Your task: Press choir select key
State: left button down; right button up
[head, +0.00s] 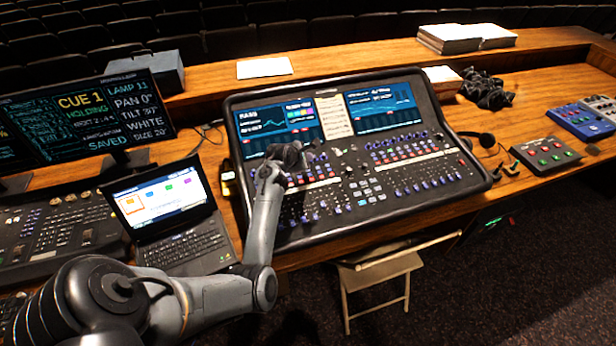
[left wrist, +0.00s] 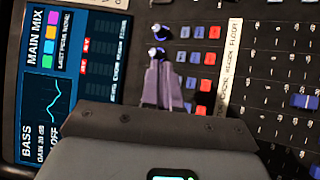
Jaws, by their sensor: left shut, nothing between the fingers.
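The mixing desk (head: 330,225) stands on the wooden counter, with two lit screens along its top and rows of small keys, knobs and faders below. My left gripper (head: 297,150) is over its left part, just below the left screen. In the left wrist view my left gripper (left wrist: 156,66) is shut and empty, its fingers beside small knobs and near columns of blue and red keys (left wrist: 205,59). A pale label strip (left wrist: 231,65) runs beside these keys; its text is mostly too small to read. I cannot tell which key is the choir select key, or whether the fingertips touch the panel.
A laptop (head: 165,210) stands left of the desk, with a monitor (head: 90,110) behind it. A headset (head: 480,138) and a small button box (head: 545,155) lie to the right. A folding chair (head: 380,270) stands in front.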

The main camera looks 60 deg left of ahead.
pick_arm(q)
jog(key=shift+f+b, duration=0.4)
jog(key=shift+f, duration=0.4)
jog(key=shift+w+a+f, duration=0.1)
jog(key=shift+a+f, duration=0.05)
jog(key=shift+f, duration=0.85)
pick_arm(e)
jog(key=shift+d+f, duration=0.1)
jog(key=shift+f, duration=1.05)
pick_arm(q)
jog(key=shift+f, duration=0.4)
pick_arm(e)
jog(key=shift+r, duration=0.15)
pick_arm(q)
jog(key=shift+a+f, duration=0.1)
jog(key=shift+f, duration=0.25)
jog(key=shift+r, duration=0.1)
pick_arm(e)
jog(key=shift+r, duration=0.1)
pick_arm(q)
jog(key=shift+r+p, duration=0.7)
jog(key=shift+p, duration=0.25)
pick_arm(e)
jog(key=shift+r, duration=0.95)
